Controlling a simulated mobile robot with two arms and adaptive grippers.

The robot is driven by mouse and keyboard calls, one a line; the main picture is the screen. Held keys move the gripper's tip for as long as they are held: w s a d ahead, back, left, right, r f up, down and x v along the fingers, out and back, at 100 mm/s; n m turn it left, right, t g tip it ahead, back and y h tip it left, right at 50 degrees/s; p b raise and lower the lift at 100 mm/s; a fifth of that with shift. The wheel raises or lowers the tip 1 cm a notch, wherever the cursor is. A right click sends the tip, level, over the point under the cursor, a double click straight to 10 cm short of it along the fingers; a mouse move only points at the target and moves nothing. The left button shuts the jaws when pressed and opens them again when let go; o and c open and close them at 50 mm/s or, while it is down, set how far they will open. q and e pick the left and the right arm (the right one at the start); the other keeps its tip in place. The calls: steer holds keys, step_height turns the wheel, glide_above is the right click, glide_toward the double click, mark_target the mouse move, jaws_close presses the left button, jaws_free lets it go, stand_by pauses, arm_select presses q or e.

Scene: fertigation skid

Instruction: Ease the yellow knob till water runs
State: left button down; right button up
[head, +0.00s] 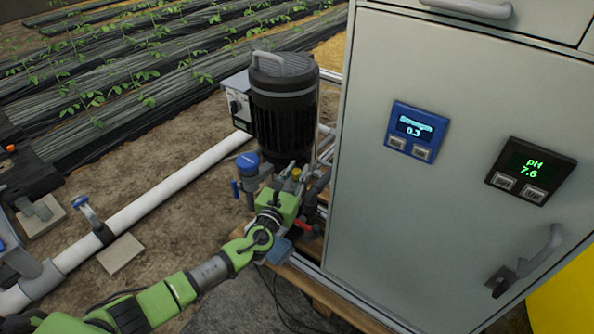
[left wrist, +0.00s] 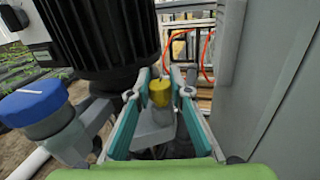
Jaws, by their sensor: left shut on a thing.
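The yellow knob (left wrist: 160,93) sits between the two fingers of my left gripper (left wrist: 163,86) in the left wrist view, with a pale mark on its top. The gripper is shut on it. In the head view the yellow knob (head: 296,174) shows as a small spot at the tips of my left gripper (head: 290,178), beside the foot of the black pump motor (head: 284,108). The fitting under the knob is partly hidden by the gripper. No running water shows in either view. My right gripper is not in view.
A grey cabinet (head: 440,90) stands close on the right, with a blue display (head: 418,130) reading 0.3 and a pH display (head: 532,171) reading 7.6. A blue cap (left wrist: 35,101) is left of the gripper. A red handle (head: 304,226) is near the wrist.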

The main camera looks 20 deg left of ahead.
arm_select(q)
steer(key=shift+d+r+n+y, duration=0.15)
steer(key=shift+n+y, duration=0.15)
steer(key=shift+y, duration=0.2)
steer(key=n+y+p, duration=0.1)
steer(key=n+y, duration=0.1)
steer(key=y, duration=0.1)
steer(key=shift+p, duration=0.35)
steer(key=shift+n+y, duration=0.4)
steer(key=shift+y, duration=0.3)
steer(key=shift+f+n+g+y, duration=0.2)
steer(key=shift+n+g+y, duration=0.15)
steer(key=shift+y, duration=0.25)
steer(key=shift+n+y+b, duration=0.3)
steer(key=shift+n+y, duration=0.05)
steer(key=shift+y, duration=0.25)
steer(key=shift+n+g+y+b, duration=0.5)
steer(key=shift+n+g+y, duration=0.3)
steer(key=shift+y, duration=0.3)
steer(key=shift+n+g+y, duration=0.25)
steer(key=shift+n+y, duration=0.15)
steer(key=shift+y, duration=0.2)
steer(key=shift+a, duration=0.2)
